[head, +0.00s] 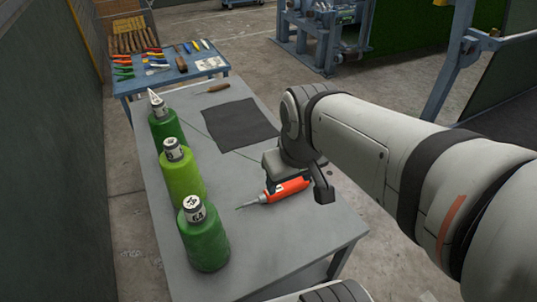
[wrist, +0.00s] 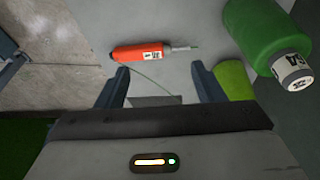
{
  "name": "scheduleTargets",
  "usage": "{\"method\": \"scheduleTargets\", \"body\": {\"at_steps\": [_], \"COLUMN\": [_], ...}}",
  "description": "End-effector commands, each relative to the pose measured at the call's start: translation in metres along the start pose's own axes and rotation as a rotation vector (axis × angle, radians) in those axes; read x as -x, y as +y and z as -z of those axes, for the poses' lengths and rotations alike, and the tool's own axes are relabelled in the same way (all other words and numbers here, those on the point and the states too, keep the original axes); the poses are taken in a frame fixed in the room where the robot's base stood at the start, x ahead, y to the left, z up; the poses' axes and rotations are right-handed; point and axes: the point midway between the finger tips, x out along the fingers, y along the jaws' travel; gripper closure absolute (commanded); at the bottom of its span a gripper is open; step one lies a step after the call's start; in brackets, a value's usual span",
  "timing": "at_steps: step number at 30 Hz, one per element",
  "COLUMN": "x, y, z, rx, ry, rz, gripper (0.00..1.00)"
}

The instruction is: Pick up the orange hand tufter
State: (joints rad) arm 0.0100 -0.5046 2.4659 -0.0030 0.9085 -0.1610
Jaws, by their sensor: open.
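The orange hand tufter (head: 287,189) lies on the grey table (head: 260,255), its thin metal tip pointing left in the head view. In the wrist view the tufter (wrist: 138,53) lies across the picture, tip to the right, just beyond the fingertips. My gripper (head: 298,190) hangs over the tufter in the head view, and its housing hides part of the body there. In the wrist view my gripper (wrist: 160,70) has its two fingers spread wide, with nothing between them.
A dark green cone (head: 205,235), a lime green cone (head: 181,180) and another green cone (head: 164,128) stand along the table's left edge. A dark mat (head: 240,122) and a wooden-handled tool (head: 213,88) lie farther back. A blue table (head: 170,85) holds several tools.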

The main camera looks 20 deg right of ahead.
Motion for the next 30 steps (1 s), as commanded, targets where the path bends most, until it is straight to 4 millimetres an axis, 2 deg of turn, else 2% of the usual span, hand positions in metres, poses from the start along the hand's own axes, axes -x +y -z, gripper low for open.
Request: {"method": "scheduleTargets", "body": {"at_steps": [1, 11, 21, 25, 30], "x": [-0.013, -0.078, -0.158, -0.18, -0.193], "y": [0.003, 0.025, 0.052, 0.06, 0.065], "z": [0.005, 0.047, 0.083, 0.091, 0.096], "rx": [0.071, 0.691, 1.313, 1.483, 1.592], "ry": [-0.017, -0.114, -0.17, -0.173, -0.17], "rz": [0.002, 0.055, 0.179, 0.222, 0.25], "gripper": [0.38, 0.38, 0.38, 0.38, 0.38]}}
